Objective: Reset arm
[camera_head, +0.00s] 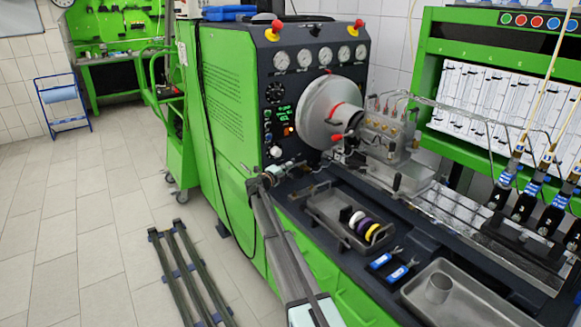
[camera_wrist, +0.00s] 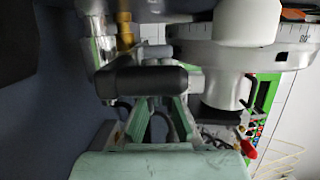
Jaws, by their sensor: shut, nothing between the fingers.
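My gripper (camera_wrist: 152,112) shows in the wrist view as a pale green body at the bottom edge with two slim fingers reaching up. The fingers are shut with nothing held between them. A dark rounded bar (camera_wrist: 148,80) lies across the view at the finger ends and hides the tips. In the head view my arm rises from the bottom centre to the front of the green test bench (camera_head: 222,95). Its end is low beside the large grey drive wheel (camera_head: 330,112), where the fingers are too small to make out.
A metal pump block (camera_head: 386,135) stands right of the wheel. A tray with several coloured rings (camera_head: 322,205), blue-handled tools (camera_head: 397,274) and a metal tray with a cup (camera_head: 470,300) lie on the bench. Black injectors (camera_head: 525,205) stand at right.

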